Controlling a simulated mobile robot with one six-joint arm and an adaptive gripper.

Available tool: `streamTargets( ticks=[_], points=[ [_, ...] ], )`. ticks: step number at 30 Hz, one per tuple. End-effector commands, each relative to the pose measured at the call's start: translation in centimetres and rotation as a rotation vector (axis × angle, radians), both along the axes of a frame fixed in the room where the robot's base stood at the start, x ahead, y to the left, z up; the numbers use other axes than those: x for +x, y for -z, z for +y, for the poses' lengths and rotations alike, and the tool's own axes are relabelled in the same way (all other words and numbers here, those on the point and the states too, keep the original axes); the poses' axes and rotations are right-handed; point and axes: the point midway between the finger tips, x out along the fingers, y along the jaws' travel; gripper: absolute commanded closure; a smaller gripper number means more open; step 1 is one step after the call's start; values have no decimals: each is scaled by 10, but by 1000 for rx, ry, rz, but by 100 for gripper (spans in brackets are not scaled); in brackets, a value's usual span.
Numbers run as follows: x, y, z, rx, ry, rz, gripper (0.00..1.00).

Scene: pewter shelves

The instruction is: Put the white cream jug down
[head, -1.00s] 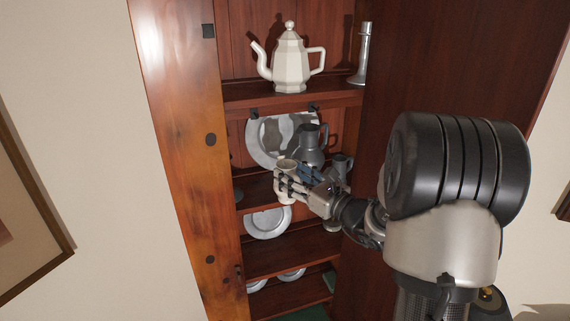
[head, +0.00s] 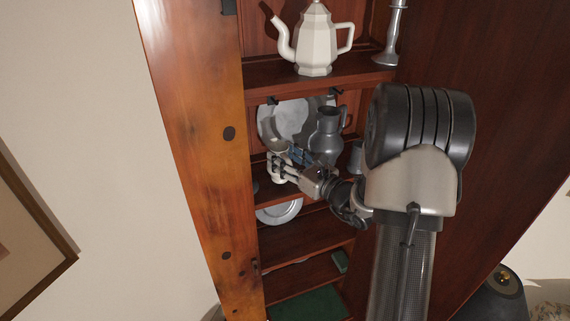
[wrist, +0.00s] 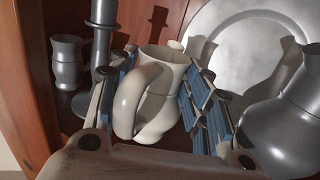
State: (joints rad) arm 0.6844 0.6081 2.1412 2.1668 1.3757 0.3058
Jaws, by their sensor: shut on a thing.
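The white cream jug (wrist: 158,92) is in the wrist view, upright or nearly so, with its thick curved handle toward me. My gripper (wrist: 162,88) is shut on it, with blue-padded fingers on both sides of the body. In the head view my gripper (head: 287,165) is at the middle shelf (head: 262,198), in front of a pewter plate. There the jug is hard to tell apart from the pale fingers. The jug's base is partly hidden, and I cannot tell whether it touches the shelf.
A large pewter plate (wrist: 258,38) leans behind the jug. A pewter pitcher (wrist: 285,125) stands close on the right; it also shows in the head view (head: 326,135). A pewter candlestick (wrist: 102,45) and small cup (wrist: 67,65) stand on the left. A white teapot (head: 315,45) is on the shelf above.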

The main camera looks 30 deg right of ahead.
Motion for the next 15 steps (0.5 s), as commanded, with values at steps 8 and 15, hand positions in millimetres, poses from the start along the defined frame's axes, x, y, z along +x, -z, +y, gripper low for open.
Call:
streamTargets(
  ticks=[8,15],
  points=[
    [0,25,0,1,1,-2,100],
    [0,26,0,-1,1,-1,100]
  ],
)
